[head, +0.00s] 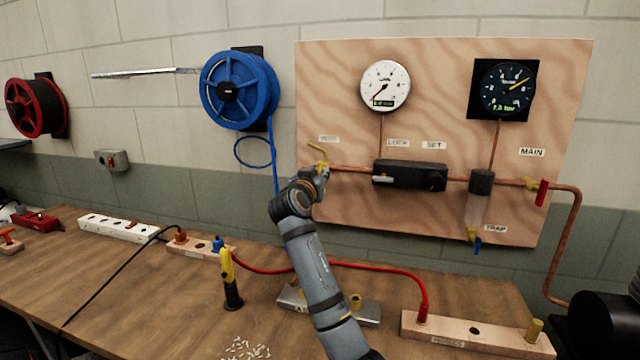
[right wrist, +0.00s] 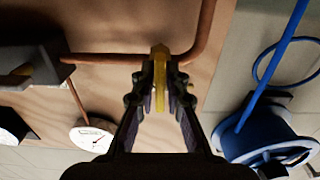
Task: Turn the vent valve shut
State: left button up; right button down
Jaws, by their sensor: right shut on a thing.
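The vent valve (head: 318,153) is at the left end of the copper pipe on the wooden panel, under a small label. Its yellow handle shows in the right wrist view (right wrist: 160,82) between my fingers. My right gripper (head: 322,172) reaches up to it from below and is shut on the yellow handle; in the right wrist view the fingertips (right wrist: 160,90) sit on both sides of it. In the head view the handle slants, and my gripper hides part of the valve. My left gripper is not in view.
The panel (head: 345,215) also holds a white gauge (head: 385,87), a dark gauge (head: 508,88), a black regulator (head: 410,175) and a red main valve handle (head: 541,192). A blue hose reel (head: 240,90) hangs left of the panel. The bench below carries blocks, a red cable and a yellow-black tool (head: 230,280).

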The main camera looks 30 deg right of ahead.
dwell(0.3)
jog(key=c, duration=1.4)
grip_release()
jog(key=shift+c, duration=0.2)
jog(key=v, duration=1.2)
